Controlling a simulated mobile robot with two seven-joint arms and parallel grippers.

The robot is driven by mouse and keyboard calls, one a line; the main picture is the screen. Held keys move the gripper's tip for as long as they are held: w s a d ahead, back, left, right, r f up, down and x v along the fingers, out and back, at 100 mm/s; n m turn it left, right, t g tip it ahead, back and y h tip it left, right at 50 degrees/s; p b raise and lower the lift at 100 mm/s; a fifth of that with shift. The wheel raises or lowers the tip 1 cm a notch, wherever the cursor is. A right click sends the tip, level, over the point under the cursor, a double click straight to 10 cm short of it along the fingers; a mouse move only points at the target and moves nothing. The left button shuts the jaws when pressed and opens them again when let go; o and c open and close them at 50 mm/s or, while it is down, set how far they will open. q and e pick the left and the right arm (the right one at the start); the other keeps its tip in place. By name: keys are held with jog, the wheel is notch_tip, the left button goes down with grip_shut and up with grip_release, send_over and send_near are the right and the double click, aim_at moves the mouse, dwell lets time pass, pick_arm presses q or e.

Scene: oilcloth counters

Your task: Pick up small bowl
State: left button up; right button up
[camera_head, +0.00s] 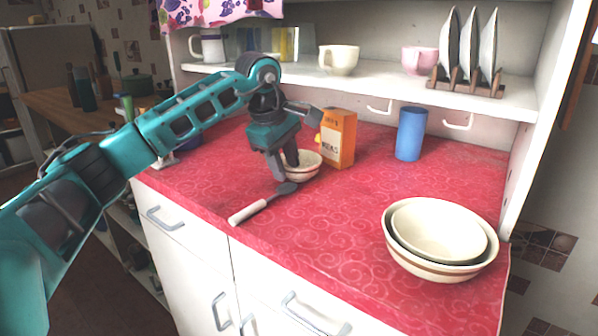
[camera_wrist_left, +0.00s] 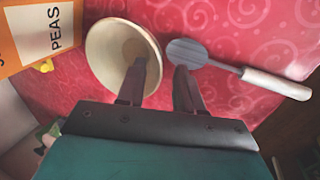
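The small cream bowl (camera_head: 309,170) stands on the red counter, partly hidden behind my left gripper (camera_head: 285,171) in the head view. In the left wrist view the bowl (camera_wrist_left: 108,52) is seen from above, upright and empty. My left gripper (camera_wrist_left: 160,69) points down at the bowl's near rim. One finger is over the inside of the bowl and the other is outside it, with the rim between them. The fingers are apart, with a visible gap. I cannot tell whether either finger touches the wall. My right gripper is not in view.
An orange peas box (camera_head: 339,138) stands right behind the bowl. A grey spatula with a white handle (camera_head: 249,211) lies close in front. A blue cup (camera_head: 411,134) stands farther right. Nested larger bowls (camera_head: 440,269) sit at the front right. The counter's middle is clear.

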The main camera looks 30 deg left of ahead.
pick_arm(q)
jog(key=shift+w+f, duration=0.1)
jog(key=shift+f, duration=0.2)
grip_shut()
jog(key=shift+r, duration=0.1)
